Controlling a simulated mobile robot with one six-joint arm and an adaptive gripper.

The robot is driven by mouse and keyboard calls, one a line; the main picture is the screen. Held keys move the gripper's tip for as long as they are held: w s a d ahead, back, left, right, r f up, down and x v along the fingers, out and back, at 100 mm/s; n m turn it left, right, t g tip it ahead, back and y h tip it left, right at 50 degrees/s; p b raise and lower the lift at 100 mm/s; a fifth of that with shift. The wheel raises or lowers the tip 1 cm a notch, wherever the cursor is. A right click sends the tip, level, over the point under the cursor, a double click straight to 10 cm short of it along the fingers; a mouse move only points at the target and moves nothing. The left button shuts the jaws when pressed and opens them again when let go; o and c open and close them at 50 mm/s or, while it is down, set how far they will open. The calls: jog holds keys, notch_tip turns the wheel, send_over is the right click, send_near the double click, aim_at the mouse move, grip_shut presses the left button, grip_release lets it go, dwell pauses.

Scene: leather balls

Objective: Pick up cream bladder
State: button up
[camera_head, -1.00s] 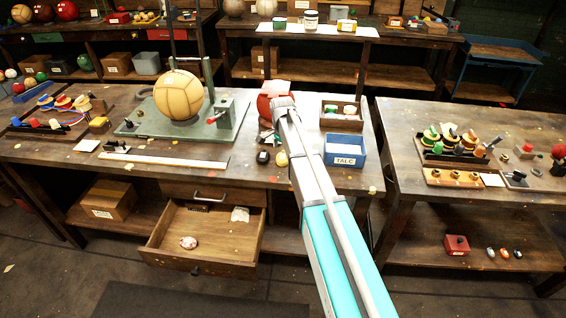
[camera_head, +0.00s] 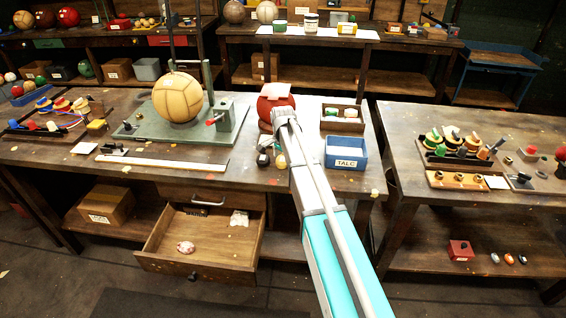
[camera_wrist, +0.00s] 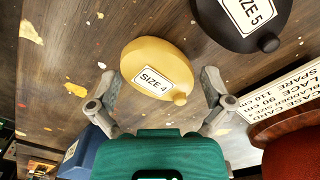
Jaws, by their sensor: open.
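The cream bladder (camera_wrist: 158,72) is a flat, rounded, pale yellow piece with a "SIZE 4" label and a small nub. It lies on the brown workbench. In the head view the cream bladder (camera_head: 281,161) shows just left of my arm, partly near its edge. My gripper (camera_wrist: 159,88) is open and empty, its two fingers spread on either side of the bladder in the wrist view. I cannot tell how high the fingers are above the bench. In the head view my gripper (camera_head: 284,120) is mostly hidden by my wrist.
A black "SIZE 5" bladder (camera_wrist: 240,22) lies close beside the cream one. A red ball (camera_head: 270,106) stands behind, with a printed card (camera_wrist: 285,95) near it. A blue TALC box (camera_head: 346,153) is on the right. An open drawer (camera_head: 207,240) juts out below the bench.

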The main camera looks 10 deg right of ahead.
jog(key=c, duration=0.8)
jog(key=shift+r, duration=0.15)
jog(key=shift+c, duration=0.2)
jog(key=shift+r+p, duration=0.95)
jog(key=shift+p, duration=0.1)
jog(key=s+d+r+p, duration=0.1)
jog(key=s+r+p, duration=0.9)
jog(key=s, duration=0.4)
jog(key=shift+r+p, duration=0.4)
jog(key=shift+p, duration=0.05)
jog(key=shift+d, duration=0.1)
